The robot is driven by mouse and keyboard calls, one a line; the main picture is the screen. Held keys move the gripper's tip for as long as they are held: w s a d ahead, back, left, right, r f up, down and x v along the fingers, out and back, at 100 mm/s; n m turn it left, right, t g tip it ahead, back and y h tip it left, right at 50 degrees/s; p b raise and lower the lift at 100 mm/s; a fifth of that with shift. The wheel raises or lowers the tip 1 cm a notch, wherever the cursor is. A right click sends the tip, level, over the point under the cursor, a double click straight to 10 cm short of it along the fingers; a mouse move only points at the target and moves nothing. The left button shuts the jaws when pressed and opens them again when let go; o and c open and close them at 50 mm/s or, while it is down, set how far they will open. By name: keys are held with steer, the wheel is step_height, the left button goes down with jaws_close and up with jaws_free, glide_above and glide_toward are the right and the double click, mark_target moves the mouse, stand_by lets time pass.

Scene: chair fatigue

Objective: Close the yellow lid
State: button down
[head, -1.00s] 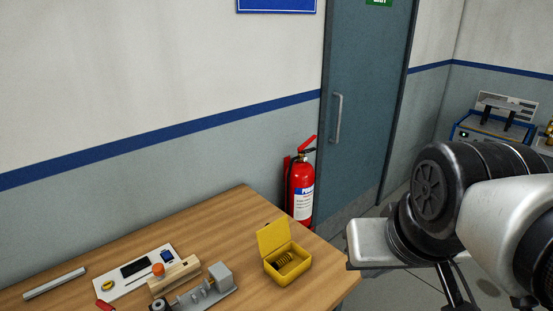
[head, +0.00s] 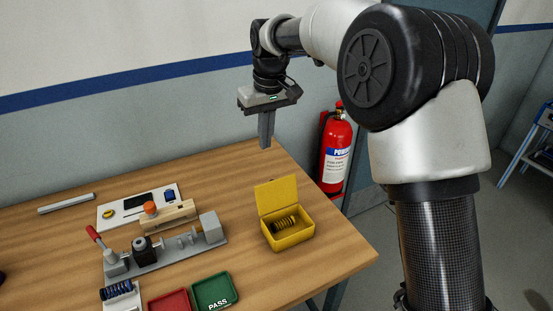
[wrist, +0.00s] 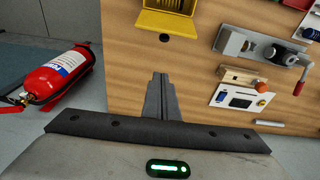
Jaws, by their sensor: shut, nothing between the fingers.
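A small yellow box (head: 288,236) stands near the right end of the wooden table. Its yellow lid (head: 277,194) is open and stands up at the back, on the side toward the wall. A dark coil spring (head: 285,223) lies inside the box.
A grey test fixture (head: 165,250) with a red-handled lever stands left of the box. Red (head: 170,301) and green (head: 214,291) trays lie at the front. A white board (head: 140,206) lies at the back. A fire extinguisher (head: 336,153) stands beyond the table.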

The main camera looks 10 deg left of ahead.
mark_target(275, 193)
step_height(275, 193, down, 10)
steer(key=s+d, duration=0.1)
steer(key=s, duration=0.1)
steer(key=shift+r, duration=0.25)
steer(key=shift+w+d+b, duration=0.1)
steer(key=shift+b, duration=0.55)
